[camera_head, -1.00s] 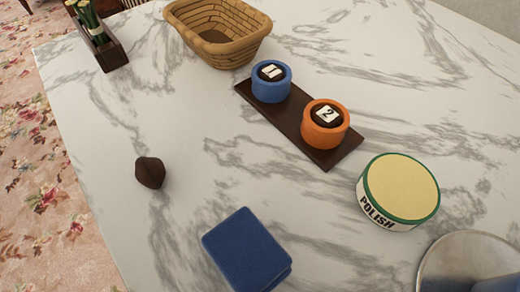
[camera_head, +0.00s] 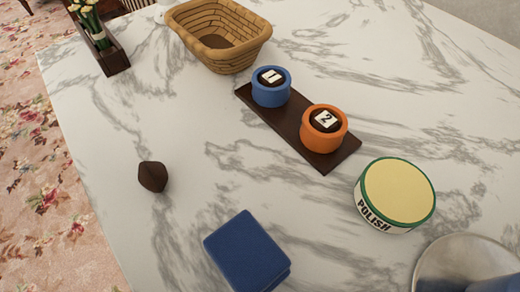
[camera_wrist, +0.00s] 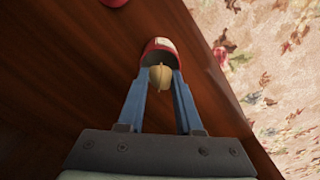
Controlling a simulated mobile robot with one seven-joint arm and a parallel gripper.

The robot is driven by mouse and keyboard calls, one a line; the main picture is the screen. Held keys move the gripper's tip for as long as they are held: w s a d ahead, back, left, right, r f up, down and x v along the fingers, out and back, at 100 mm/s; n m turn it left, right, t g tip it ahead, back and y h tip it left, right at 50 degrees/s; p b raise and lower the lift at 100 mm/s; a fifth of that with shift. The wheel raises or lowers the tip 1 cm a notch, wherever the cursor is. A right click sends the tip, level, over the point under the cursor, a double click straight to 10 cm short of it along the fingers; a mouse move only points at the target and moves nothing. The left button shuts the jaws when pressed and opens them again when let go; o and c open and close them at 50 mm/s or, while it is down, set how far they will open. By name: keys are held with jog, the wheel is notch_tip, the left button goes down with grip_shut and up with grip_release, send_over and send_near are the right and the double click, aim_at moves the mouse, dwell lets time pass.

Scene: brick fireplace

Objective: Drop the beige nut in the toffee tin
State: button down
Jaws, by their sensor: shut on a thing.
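In the wrist view my gripper (camera_wrist: 160,80) has its two blue fingers closed on the small beige nut (camera_wrist: 160,75). Just beyond the nut is a red container (camera_wrist: 158,45) with a pale label and a dark opening towards me. The nut overlaps the opening in this view; I cannot tell whether it is inside or in front of it. The label is too small to read, so I cannot confirm it is the toffee tin. The head view shows neither my gripper nor the beige nut.
Brown wood (camera_wrist: 60,90) ends at an edge above floral carpet (camera_wrist: 265,60). Another red thing (camera_wrist: 113,2) is cut off at top. The head view's marble table holds a dark brown nut (camera_head: 152,177), POLISH tin (camera_head: 395,195), blue block (camera_head: 247,252), two pots and a basket (camera_head: 218,35).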

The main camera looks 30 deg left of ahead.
jog(key=c, duration=0.5)
grip_release()
notch_tip(320, 180, up, 5)
jog(key=p, duration=0.5)
jog(key=shift+r+p, duration=0.1)
jog(key=shift+p, duration=0.25)
dwell(0.5)
